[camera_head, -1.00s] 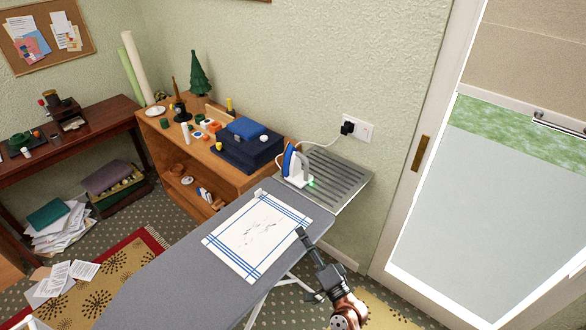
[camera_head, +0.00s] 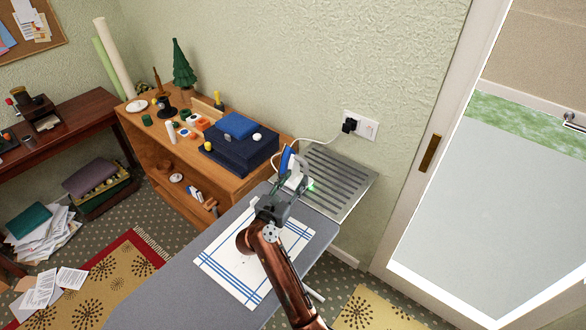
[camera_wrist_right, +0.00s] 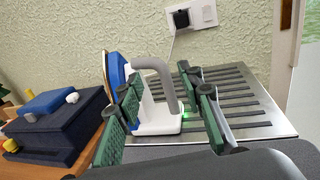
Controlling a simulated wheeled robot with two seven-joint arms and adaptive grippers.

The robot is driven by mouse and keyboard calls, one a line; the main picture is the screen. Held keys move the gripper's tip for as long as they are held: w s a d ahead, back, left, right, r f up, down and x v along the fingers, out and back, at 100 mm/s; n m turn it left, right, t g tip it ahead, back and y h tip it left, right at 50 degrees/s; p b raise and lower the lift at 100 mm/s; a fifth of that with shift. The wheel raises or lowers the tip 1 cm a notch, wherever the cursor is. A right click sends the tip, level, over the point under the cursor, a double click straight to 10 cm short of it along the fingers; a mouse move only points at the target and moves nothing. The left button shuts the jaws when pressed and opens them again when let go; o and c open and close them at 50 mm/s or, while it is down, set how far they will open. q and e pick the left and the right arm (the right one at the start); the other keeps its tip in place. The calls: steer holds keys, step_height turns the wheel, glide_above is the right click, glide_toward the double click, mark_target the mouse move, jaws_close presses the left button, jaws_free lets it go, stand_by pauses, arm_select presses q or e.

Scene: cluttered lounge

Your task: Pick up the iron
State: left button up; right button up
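The iron (camera_head: 290,166) is white and blue with a grey handle and stands on its heel at the near left part of the ribbed metal rest (camera_head: 340,178). In the right wrist view the iron (camera_wrist_right: 158,118) shows between the fingers, with its handle upright. My right gripper (camera_head: 284,184) is open just in front of the iron. In the right wrist view its green-padded fingers (camera_wrist_right: 168,105) stand apart on either side of the iron; I cannot tell whether they touch it. My left gripper is not in view.
The grey ironing board (camera_head: 170,285) holds a white cloth with blue stripes (camera_head: 215,262). A white cord runs from the iron to a wall socket (camera_head: 361,125). A dark blue box (camera_head: 238,152) sits on the wooden shelf, left of the iron. A door frame (camera_head: 430,150) stands at right.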

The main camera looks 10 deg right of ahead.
steer(key=b, duration=0.1)
glide_toward(297, 167)
steer(key=s+d, duration=0.1)
steer(key=s+f, duration=0.1)
steer(key=s+d, duration=0.1)
steer(key=shift+s+d+f, duration=0.3)
steer(key=shift+s+f, duration=0.05)
steer(key=shift+s, duration=0.05)
steer(key=shift+w+d+r, duration=0.3)
steer(key=shift+w+d, duration=0.4)
steer(key=shift+w, duration=0.1)
steer(key=shift+w+d, duration=0.5)
steer(key=x, duration=0.4)
steer(key=shift+b, duration=0.4)
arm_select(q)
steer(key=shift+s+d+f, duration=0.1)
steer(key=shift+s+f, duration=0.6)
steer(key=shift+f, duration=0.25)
arm_select(e)
steer(key=shift+a, duration=0.1)
steer(key=shift+c, duration=0.7)
jaws_close()
steer(key=shift+r, duration=0.2)
